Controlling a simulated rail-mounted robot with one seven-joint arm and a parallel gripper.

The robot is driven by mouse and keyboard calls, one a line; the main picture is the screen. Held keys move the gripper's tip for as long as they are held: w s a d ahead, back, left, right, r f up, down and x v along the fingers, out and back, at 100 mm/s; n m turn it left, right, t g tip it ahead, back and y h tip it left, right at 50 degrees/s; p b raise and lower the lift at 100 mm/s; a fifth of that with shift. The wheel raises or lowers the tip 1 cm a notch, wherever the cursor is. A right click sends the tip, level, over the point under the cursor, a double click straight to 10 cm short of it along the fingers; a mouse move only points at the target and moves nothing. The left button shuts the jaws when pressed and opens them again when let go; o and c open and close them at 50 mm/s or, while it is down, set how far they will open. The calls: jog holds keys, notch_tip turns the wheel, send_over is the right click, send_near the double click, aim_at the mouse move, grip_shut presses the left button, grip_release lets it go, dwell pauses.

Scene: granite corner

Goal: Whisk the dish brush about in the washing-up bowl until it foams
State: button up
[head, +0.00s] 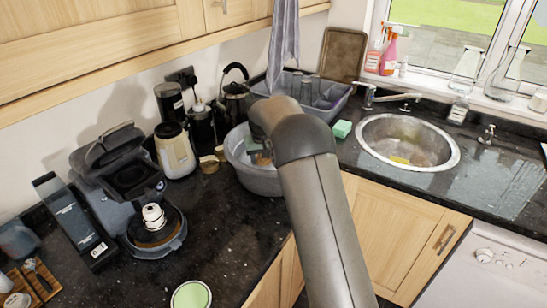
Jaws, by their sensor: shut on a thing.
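The grey round washing-up bowl (262,183) stands on the dark granite counter near the corner. My arm reaches over it from the front and covers its right part. My gripper is hidden behind my own arm, so its jaws and anything in them do not show. Small brownish and greenish patches show inside the bowl beside my arm, too small to name. I cannot make out the dish brush or any foam.
A grey dish rack (335,105) stands behind the bowl. A green sponge (342,129) and the round steel sink (405,128) are to the right. A kettle (235,100), a cream jar (175,152) and a dark coffee machine (130,185) stand left.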

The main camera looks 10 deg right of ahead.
jog(key=shift+r, duration=0.1)
jog(key=shift+r+p, duration=4.2)
jog(key=shift+r, duration=2.3)
jog(key=shift+r, duration=2.05)
